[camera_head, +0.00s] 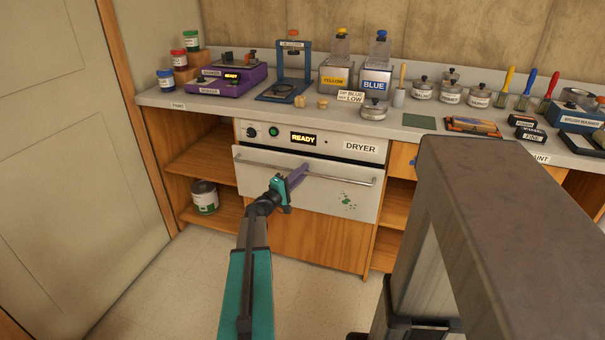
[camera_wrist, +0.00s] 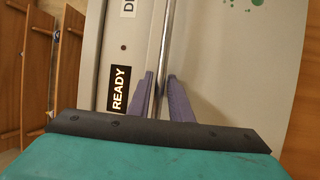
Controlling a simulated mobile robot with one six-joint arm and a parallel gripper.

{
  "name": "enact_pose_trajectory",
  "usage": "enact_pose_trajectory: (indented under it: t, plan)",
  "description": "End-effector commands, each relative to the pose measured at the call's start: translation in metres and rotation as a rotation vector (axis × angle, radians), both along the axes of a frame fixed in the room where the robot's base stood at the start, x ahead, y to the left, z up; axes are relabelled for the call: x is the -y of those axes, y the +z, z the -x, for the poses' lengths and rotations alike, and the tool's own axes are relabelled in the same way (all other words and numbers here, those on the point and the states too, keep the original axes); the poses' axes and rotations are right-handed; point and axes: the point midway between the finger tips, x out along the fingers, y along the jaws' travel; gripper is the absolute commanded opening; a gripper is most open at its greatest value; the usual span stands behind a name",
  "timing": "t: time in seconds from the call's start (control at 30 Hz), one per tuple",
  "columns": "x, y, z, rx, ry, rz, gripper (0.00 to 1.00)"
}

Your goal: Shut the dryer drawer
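The dryer (camera_head: 312,140) is a white unit in the wooden counter, with a lit READY display (camera_head: 303,139). Its drawer front (camera_head: 345,200) is a white panel with a long metal bar handle (camera_head: 340,178) and green specks. The panel sits just under the control strip; I cannot tell how far it stands out. My gripper (camera_head: 298,175) is at the middle of the handle. In the wrist view the two purple fingers (camera_wrist: 161,85) stand apart, one on each side of the bar (camera_wrist: 167,40). Small gaps seem to show between bar and fingers. The drawer's inside is hidden.
The counter (camera_head: 225,105) above carries jars, a purple scale, bottles and tools. A paint can (camera_head: 204,197) stands on the open shelf at left. A pale door (camera_head: 75,150) is at far left. The floor (camera_head: 160,290) in front is clear.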

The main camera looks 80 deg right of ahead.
Motion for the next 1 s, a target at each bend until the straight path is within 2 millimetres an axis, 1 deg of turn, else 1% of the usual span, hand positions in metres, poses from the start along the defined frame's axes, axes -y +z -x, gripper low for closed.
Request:
enact_pose_trajectory:
  t: [0.13, 0.17, 0.2, 0.27, 0.57, 0.67, 0.9, 1.0]
  plan:
    - [0.0, 0.0, 0.0, 0.0, 0.0, 0.0, 0.19]
    - [0.0, 0.0, 0.0, 0.0, 0.0, 0.0, 0.17]
    - [0.0, 0.0, 0.0, 0.0, 0.0, 0.0, 0.1]
    - [0.0, 0.0, 0.0, 0.0, 0.0, 0.0, 0.0]
    - [0.001, -0.001, 0.0, 0.0, -0.001, 0.0, 0.0]
    - [0.007, -0.002, 0.001, 0.001, -0.001, 0.001, 0.0]
    - [0.032, -0.003, 0.006, 0.001, -0.002, 0.002, 0.0]
    - [0.039, -0.002, 0.007, 0.001, -0.001, 0.001, 0.0]
